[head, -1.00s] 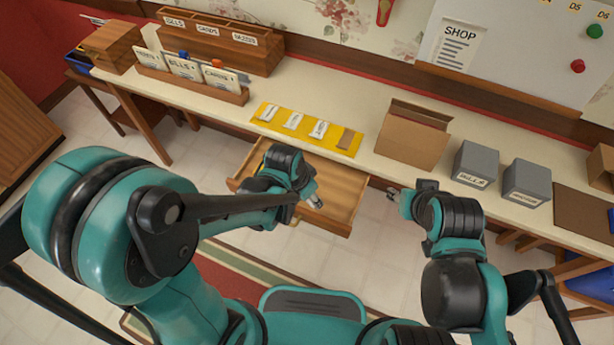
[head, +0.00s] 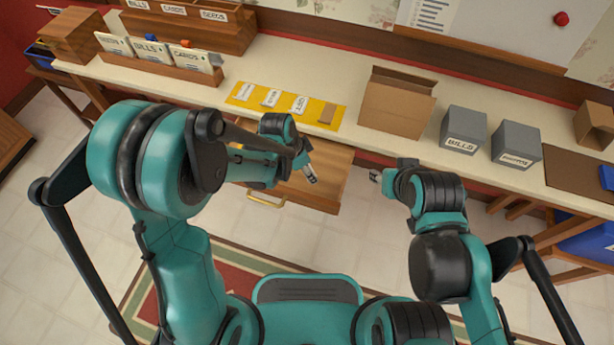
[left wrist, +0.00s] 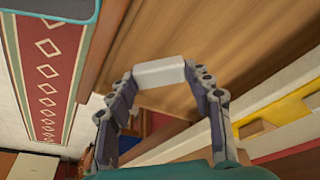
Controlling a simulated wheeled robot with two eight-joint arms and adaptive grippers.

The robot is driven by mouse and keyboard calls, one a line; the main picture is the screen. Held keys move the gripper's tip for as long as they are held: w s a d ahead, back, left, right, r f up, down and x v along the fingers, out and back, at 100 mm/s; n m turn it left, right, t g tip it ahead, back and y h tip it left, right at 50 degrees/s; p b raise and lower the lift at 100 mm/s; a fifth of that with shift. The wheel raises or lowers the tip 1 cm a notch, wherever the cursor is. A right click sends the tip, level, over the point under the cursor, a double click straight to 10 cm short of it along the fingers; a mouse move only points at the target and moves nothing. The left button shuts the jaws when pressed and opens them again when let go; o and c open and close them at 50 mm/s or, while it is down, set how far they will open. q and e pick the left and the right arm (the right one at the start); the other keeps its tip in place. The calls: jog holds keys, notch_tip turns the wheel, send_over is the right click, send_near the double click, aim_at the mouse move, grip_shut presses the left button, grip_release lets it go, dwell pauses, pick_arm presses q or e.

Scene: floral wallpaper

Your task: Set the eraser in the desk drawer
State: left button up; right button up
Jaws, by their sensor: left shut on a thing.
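The desk drawer (head: 325,192) is pulled out below the desk; its wooden floor (left wrist: 175,40) fills much of the left wrist view. A white block, the eraser (left wrist: 159,72), is pinched between the fingertips of my left gripper (left wrist: 160,78). In the head view my left gripper (head: 310,174) is over the open drawer, and the eraser is too small to make out there. My right gripper (head: 376,175) is to the right of the drawer, in front of the desk; its finger opening is unclear.
The desk top (head: 355,80) holds a yellow mat (head: 285,107) with small items, a cardboard box (head: 397,103), two grey bins (head: 464,130), and a card rack (head: 160,65). The drawer's yellow handle (head: 265,200) shows beside my left arm. A striped rug (head: 185,285) lies on the floor.

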pick_arm(q)
jog(key=shift+f+b, duration=0.9)
jog(key=shift+f, duration=0.95)
jog(key=shift+f, duration=0.1)
jog(key=o, duration=0.9)
